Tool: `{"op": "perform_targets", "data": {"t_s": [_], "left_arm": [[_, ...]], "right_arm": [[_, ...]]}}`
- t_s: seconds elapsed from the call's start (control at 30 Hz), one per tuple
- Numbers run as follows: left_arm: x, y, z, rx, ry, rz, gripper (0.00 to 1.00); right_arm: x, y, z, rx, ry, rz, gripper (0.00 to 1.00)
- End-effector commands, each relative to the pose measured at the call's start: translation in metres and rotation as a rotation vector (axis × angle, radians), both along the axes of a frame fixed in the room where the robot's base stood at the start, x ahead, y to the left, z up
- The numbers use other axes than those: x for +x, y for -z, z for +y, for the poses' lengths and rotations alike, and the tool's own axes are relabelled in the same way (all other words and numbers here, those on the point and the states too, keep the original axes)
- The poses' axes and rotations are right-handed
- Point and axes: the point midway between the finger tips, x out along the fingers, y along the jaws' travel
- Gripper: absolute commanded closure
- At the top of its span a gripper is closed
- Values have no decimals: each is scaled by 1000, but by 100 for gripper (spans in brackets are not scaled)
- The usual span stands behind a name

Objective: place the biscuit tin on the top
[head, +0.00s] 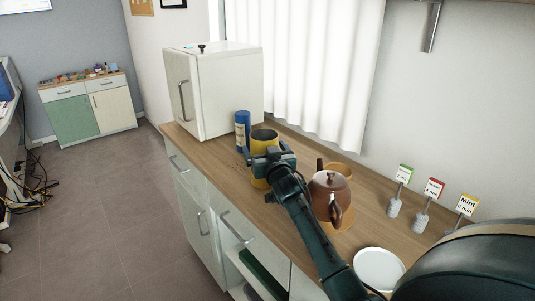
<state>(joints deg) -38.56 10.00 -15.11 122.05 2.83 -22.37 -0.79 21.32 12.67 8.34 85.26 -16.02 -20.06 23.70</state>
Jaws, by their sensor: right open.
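A yellow round container with a dark top (264,137) stands on the wooden counter, and a tall blue cylinder with a pale label (242,132) stands just left of it. I cannot tell for certain which is the biscuit tin. My right gripper (268,156) is open in front of the yellow container and hides its lower part; whether they touch is unclear. The white cabinet (230,92) behind them has a flat top (225,49) with a small dark knob-like item on it. My left gripper is not in view.
A brown teapot (328,188) stands on the counter right of my right forearm. A white plate (379,268) and several small labelled signs (404,174) are farther right. The cabinet top is mostly clear.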

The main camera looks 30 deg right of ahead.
Motion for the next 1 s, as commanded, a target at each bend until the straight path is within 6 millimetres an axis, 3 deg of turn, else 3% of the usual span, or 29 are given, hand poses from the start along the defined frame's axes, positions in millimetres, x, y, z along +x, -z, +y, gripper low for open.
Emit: {"op": "perform_targets", "data": {"t_s": [0.27, 0.6, 0.77, 1.0], "left_arm": [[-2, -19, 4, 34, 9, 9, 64], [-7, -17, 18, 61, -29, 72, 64], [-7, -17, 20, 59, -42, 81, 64], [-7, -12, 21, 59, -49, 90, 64]], "right_arm": [[-36, -5, 12, 2, -1, 2, 10], [-99, -3, 32, 1, 0, 1, 10], [-112, -2, 36, 0, 1, 0, 10], [-114, -1, 37, 0, 1, -1, 10]]}}
